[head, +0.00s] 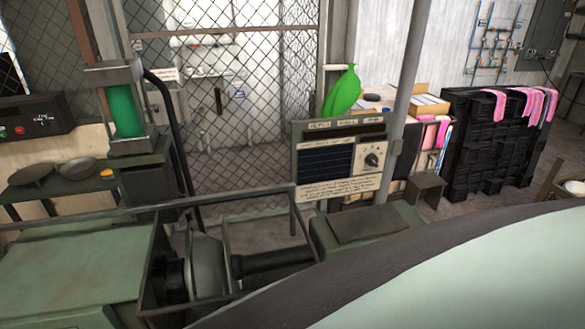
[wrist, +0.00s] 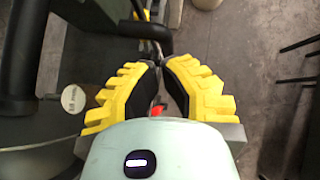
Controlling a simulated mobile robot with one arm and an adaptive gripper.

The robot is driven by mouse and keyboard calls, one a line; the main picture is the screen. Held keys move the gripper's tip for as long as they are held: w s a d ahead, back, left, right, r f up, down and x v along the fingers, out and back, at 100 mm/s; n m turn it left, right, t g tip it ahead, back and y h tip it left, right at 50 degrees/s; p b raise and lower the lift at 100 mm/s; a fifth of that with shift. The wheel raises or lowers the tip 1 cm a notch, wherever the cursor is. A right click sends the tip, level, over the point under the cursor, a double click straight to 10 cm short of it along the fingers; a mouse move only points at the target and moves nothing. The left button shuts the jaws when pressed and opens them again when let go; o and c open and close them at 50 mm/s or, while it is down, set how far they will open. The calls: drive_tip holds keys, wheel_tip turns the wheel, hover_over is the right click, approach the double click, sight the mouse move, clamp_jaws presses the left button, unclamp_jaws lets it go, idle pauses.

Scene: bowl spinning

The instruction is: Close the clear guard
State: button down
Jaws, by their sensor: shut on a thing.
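The clear guard (head: 150,252) is a see-through box with a thin dark frame, low in the head view. It surrounds a grey spun form and a dark spindle (head: 275,260) on the green lathe; I cannot tell how far it is open. In the wrist view my gripper (wrist: 161,72) has its two yellow, black-padded fingers closed together on a thin bar. A dark handle-like bar (wrist: 148,32) shows just beyond the fingertips; whether it belongs to the guard I cannot tell. The gripper is hidden in the head view.
A control panel with a dial (head: 340,160) stands behind the lathe. A green cylinder press (head: 125,105) is at the left. Black stacked crates (head: 490,140) with pink cloths stand at the right. In the wrist view, open concrete floor (wrist: 245,40) lies to the right.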

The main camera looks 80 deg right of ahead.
drive_tip(key=f+v, duration=0.1)
drive_tip(key=v, duration=1)
drive_tip(key=shift+w+a+r, duration=0.2)
drive_tip(key=shift+w+a, duration=0.35)
